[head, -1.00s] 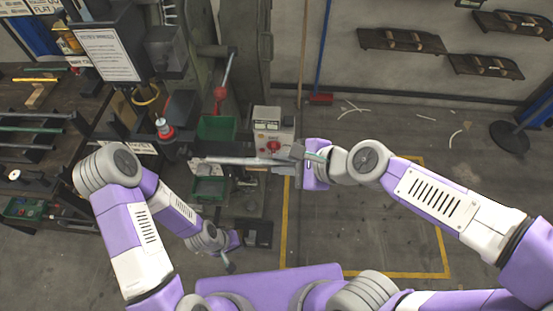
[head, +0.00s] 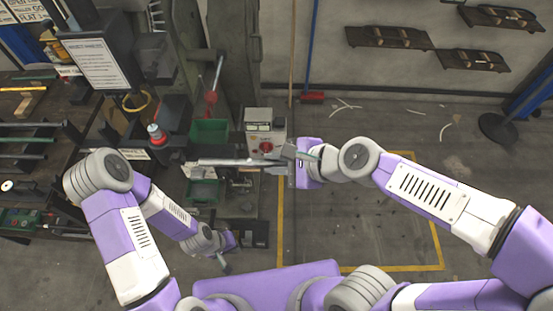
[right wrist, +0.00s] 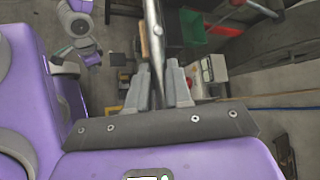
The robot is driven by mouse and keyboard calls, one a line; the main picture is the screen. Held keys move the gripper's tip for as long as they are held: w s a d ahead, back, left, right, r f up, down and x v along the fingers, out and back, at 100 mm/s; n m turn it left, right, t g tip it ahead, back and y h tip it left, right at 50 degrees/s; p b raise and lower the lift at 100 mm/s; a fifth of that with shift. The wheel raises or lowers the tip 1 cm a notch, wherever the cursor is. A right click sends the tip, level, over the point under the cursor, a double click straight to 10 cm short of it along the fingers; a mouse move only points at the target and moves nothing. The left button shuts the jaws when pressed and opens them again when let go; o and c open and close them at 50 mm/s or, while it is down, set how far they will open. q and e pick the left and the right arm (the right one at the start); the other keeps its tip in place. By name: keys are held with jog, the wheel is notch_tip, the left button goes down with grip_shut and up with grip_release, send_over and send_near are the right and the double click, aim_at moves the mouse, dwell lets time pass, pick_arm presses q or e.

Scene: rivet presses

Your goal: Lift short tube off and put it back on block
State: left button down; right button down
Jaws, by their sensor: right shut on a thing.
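My right gripper (head: 284,156) is shut on a slim grey metal tube (head: 222,162), which points left from the jaws over the press bench. In the right wrist view the tube (right wrist: 154,35) runs away from between the two grey fingers (right wrist: 160,88). The tube's far end is near the dark parts beside the red-capped bottle, and I cannot tell whether it touches anything. I cannot make out the block clearly. My left gripper (head: 222,262) hangs low, away from the tube, pointing down. Its jaws are too small to read.
A grey box with a red button (head: 265,146) stands just behind the tube. Green bins (head: 208,132) and a red-capped bottle (head: 156,134) are close by. A press with a red-handled lever (head: 211,98) stands behind. The floor right of the yellow line (head: 281,215) is open.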

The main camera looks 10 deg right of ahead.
jog(key=s+a+b, duration=0.2)
jog(key=s+b, duration=0.3)
jog(key=s, duration=0.9)
jog(key=shift+s+a, duration=0.3)
jog(key=shift+a, duration=0.05)
dwell(0.3)
